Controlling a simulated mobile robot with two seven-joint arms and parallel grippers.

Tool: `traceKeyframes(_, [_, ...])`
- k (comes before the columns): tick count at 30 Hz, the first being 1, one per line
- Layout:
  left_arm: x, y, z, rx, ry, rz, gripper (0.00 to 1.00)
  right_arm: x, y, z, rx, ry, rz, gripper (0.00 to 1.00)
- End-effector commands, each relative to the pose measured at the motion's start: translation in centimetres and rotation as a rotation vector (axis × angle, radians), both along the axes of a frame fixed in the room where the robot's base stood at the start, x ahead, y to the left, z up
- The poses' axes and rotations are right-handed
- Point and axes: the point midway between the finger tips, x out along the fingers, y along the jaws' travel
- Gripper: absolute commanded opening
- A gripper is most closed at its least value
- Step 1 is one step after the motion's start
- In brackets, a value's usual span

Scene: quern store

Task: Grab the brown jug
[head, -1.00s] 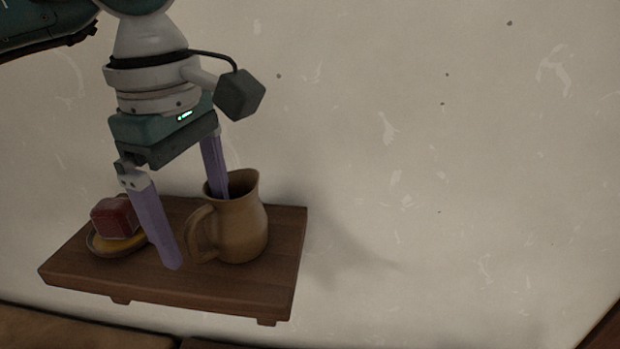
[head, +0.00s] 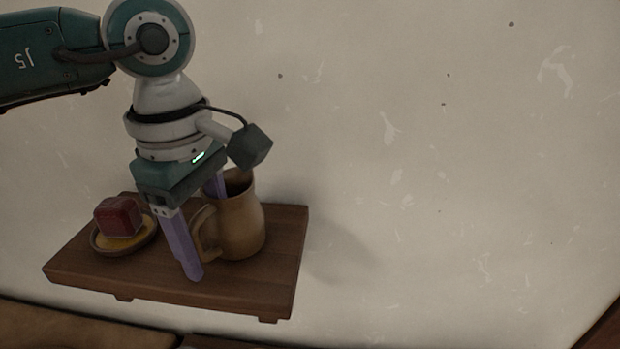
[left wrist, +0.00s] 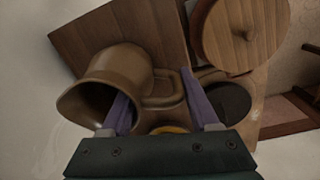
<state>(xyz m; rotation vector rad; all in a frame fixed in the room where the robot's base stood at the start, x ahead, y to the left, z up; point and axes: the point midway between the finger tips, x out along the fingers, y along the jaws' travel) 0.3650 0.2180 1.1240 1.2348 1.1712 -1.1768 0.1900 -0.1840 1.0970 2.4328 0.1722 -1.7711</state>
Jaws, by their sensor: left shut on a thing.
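The brown jug (head: 242,228) stands upright on a small wooden wall shelf (head: 130,277), its handle towards the left. It also shows in the left wrist view (left wrist: 118,68), with its open mouth at the lower left. My left gripper (head: 207,236) points down at the jug and is shut on it at the handle side. One purple finger is at the jug's mouth, its tip hidden; the other is outside, in front of the handle. In the left wrist view the handle lies between the fingers. My right gripper is not in view.
A dark red block (head: 118,217) sits on a yellowish round dish (head: 118,246) just left of the gripper. A pale wall (head: 430,170) stands behind the shelf. The left wrist view also shows a round wooden lid with a knob (left wrist: 222,42).

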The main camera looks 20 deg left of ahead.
Motion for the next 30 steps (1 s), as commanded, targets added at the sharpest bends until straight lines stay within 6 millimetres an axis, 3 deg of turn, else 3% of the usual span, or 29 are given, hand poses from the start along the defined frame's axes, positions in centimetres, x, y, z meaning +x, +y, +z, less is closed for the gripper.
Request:
traceKeyframes(1, [0.00,0.03,0.00,0.001,0.000,0.001,0.34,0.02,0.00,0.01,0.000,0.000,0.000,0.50])
traceKeyframes(10, [0.00,0.04,0.00,0.001,0.000,0.001,0.00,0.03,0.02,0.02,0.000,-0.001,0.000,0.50])
traceKeyframes(30, [0.09,0.02,0.36,0.000,-0.003,0.001,0.00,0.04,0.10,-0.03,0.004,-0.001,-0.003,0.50])
